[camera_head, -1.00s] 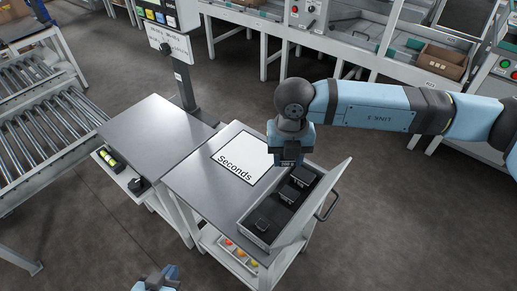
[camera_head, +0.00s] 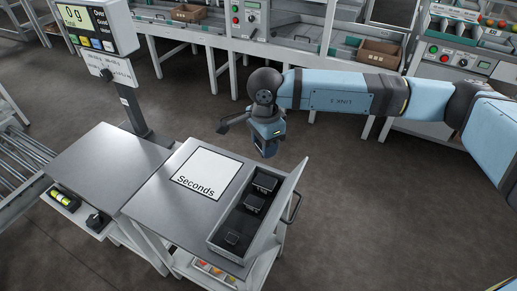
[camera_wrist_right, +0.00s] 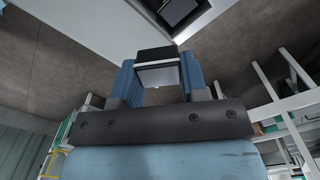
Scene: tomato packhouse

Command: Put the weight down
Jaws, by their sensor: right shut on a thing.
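My right gripper (camera_head: 267,150) is shut on a dark block-shaped weight. In the right wrist view the weight (camera_wrist_right: 158,67) sits between the two blue fingers (camera_wrist_right: 158,82), with a pale face towards the camera. The gripper hangs in the air just beyond the far end of an open dark case (camera_head: 216,240). Several dark blocks, likely weights (camera_head: 254,202), sit in the case. Its lid (camera_head: 284,203) stands up on the right side. A white sheet marked "Seconds" (camera_head: 207,166) lies left of the case. My left gripper is not in view.
A bare grey metal bench top (camera_head: 100,165) adjoins on the left. A scale display (camera_head: 93,28) reading 0 g stands on a post behind it. Shelves below hold a yellow level (camera_head: 62,197) and coloured items (camera_head: 213,269). Grey floor lies right of the case.

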